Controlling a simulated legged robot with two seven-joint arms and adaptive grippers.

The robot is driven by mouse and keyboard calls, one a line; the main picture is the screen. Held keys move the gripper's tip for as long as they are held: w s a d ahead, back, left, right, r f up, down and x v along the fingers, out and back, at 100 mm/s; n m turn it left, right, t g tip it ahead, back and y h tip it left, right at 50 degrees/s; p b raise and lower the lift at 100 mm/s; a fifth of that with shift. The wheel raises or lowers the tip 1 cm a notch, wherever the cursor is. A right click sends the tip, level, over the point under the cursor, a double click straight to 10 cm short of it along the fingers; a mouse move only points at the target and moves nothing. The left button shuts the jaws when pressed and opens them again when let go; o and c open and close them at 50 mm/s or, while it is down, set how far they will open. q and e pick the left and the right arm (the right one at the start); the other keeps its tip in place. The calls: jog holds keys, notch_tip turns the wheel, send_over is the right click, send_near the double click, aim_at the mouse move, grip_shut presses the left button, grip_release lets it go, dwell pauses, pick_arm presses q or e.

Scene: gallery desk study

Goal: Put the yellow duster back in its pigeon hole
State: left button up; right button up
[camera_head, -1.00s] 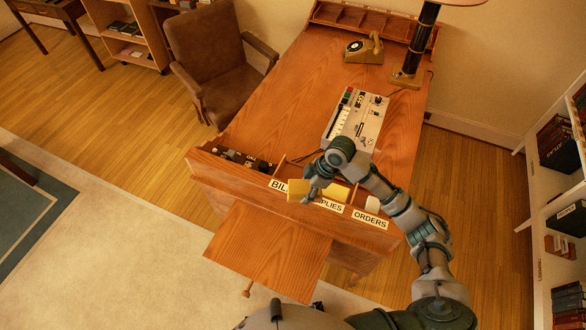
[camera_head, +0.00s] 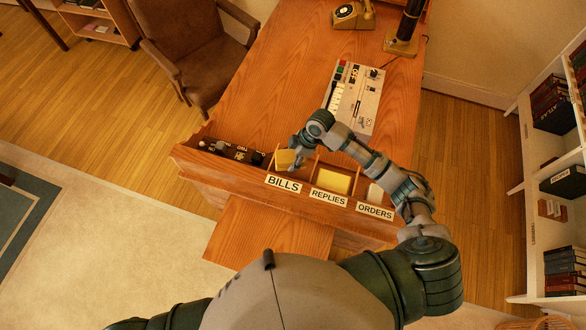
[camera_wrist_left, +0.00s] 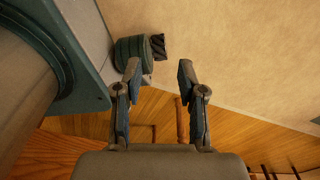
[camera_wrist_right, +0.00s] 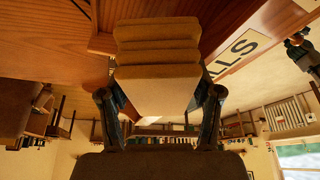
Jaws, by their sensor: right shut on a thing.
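My right gripper (camera_head: 294,165) is shut on the yellow duster (camera_head: 284,157), a folded cloth block. It holds it at the BILLS pigeon hole (camera_head: 284,184) of the desk's front rack. In the right wrist view the duster (camera_wrist_right: 157,48) fills the space between the fingers (camera_wrist_right: 160,97), close to wood and the BILLS label (camera_wrist_right: 238,48). I cannot tell how far it is inside the hole. The REPLIES pigeon hole (camera_head: 328,199) holds a pale yellow item (camera_head: 333,181). The ORDERS hole (camera_head: 375,210) holds a white item (camera_head: 375,193). My left gripper (camera_wrist_left: 157,75) is open and empty, above the floor.
Left of BILLS, an open compartment holds dark small items (camera_head: 235,152). A keyed machine (camera_head: 352,98), a telephone (camera_head: 352,14) and a lamp base (camera_head: 402,42) stand on the desk. A chair (camera_head: 190,45) is at the left. The desk middle (camera_head: 285,90) is clear.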

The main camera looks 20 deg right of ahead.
send_over(288, 174)
jog(key=d, duration=0.1)
jog(key=f, duration=0.5)
jog(key=shift+s+f, duration=0.1)
jog(key=shift+s, duration=0.1)
jog(key=shift+f, duration=0.25)
jog(key=f, duration=0.2)
jog(key=d+f, duration=0.1)
jog(key=f, duration=0.1)
jog(key=shift+d, duration=0.1)
jog(key=o, duration=1)
jog(key=shift+a, duration=0.2)
jog(key=shift+c, duration=0.2)
jog(key=shift+o, duration=0.7)
jog(key=shift+a, duration=0.25)
jog(key=shift+r, duration=0.25)
jog(key=v, duration=1.1)
jog(key=shift+d+f, duration=0.15)
jog(key=shift+d, duration=0.05)
pick_arm(q)
jog(key=shift+w+a, duration=0.55)
jog(key=shift+a, duration=0.05)
pick_arm(e)
jog(key=shift+s+r, duration=0.1)
jog(key=shift+r, duration=0.4)
pick_arm(q)
jog(key=shift+d, duration=0.1)
pick_arm(e)
jog(key=shift+d+f, duration=0.1)
jog(key=shift+d, duration=0.1)
